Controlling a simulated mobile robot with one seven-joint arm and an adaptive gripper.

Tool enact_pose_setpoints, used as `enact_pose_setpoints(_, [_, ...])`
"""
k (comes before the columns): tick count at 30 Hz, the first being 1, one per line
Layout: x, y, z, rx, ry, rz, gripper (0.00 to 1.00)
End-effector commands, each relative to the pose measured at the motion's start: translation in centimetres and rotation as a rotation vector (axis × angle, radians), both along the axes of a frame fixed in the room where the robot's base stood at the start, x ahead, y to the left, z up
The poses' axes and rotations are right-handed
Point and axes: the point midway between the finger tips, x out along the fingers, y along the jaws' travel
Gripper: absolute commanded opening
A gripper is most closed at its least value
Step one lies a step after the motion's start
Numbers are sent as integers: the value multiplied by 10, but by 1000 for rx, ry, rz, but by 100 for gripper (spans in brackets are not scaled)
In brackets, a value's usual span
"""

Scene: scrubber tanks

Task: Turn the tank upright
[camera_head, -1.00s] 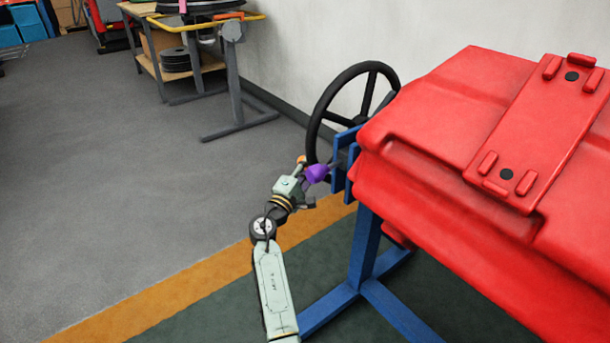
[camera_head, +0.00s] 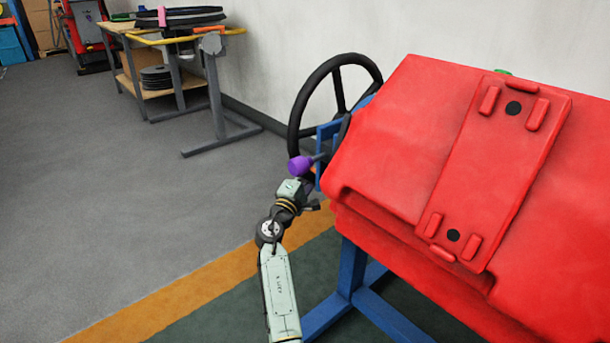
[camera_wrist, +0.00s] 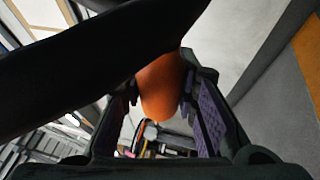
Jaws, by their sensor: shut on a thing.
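The red tank (camera_head: 370,170) fills the right side of the head view, tilted on a blue stand (camera_head: 352,275). Its raised panel (camera_head: 495,160) slopes towards me. The black rim (camera_wrist: 70,75) crosses in front. The orange knob is hidden in the head view.
A grey workbench (camera_head: 165,75) with a yellow edge stands at the back left, with black discs on its lower shelf. A light wall (camera_head: 285,40) runs behind the wheel. The grey floor (camera_head: 110,210) at left is clear.

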Motion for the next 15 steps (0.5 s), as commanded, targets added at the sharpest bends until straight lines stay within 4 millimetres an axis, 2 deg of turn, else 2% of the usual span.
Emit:
enact_pose_setpoints(1, [1,-9,-12,9,12,-10,0])
enact_pose_setpoints(15, [9,-19,-15,9,13,-10,0])
